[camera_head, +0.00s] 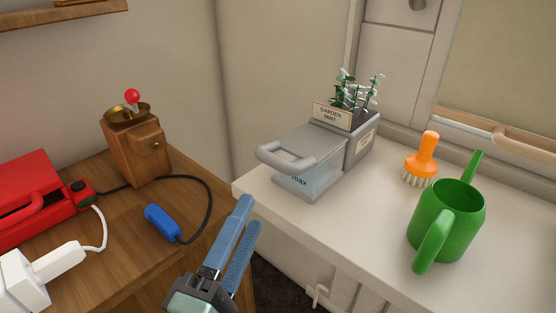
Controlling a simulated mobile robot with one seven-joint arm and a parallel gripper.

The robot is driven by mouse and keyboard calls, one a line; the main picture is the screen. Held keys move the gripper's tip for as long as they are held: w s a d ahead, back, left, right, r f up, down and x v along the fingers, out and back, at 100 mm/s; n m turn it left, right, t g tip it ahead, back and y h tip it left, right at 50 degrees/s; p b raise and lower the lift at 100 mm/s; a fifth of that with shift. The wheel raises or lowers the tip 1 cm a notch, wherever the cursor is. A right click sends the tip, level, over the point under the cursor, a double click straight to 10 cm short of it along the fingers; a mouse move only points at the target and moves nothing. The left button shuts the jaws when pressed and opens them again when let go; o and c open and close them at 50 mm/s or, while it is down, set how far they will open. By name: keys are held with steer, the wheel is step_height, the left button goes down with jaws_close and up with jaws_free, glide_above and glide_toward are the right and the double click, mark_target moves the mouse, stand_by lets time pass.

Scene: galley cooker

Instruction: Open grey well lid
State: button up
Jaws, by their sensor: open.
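The grey well lid (299,147) is a flat panel with a thick bar handle (285,157) along its left front side. It lies closed over the front part of a grey planter box (357,151) on the white counter. Below the lid, a bluish window with "MAX" lettering (301,183) shows in the box front. Green sprigs and a "GARDEN MINT" label stand at the back of the box. My gripper (246,220) has blue fingers and is open and empty. It appears in front of and below the lid, apart from it, over the gap between the counters.
A green watering can (447,222) and an orange brush (423,157) stand to the right on the white counter (373,215). On the wooden counter at left are a coffee grinder (136,150), a red case (38,196), a blue corded piece (161,222) and a white plug (40,271).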

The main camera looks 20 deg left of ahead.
mark_target(276, 162)
steer(key=w, duration=0.4)
steer(key=w+r+p, duration=0.1)
steer(key=w, duration=0.2)
steer(key=w+r, duration=0.1)
steer(key=w, duration=0.3)
steer(key=shift+w+a, duration=0.2)
steer(key=shift+w, duration=0.15)
steer(key=shift+c, duration=0.2)
jaws_close()
stand_by(0.7)
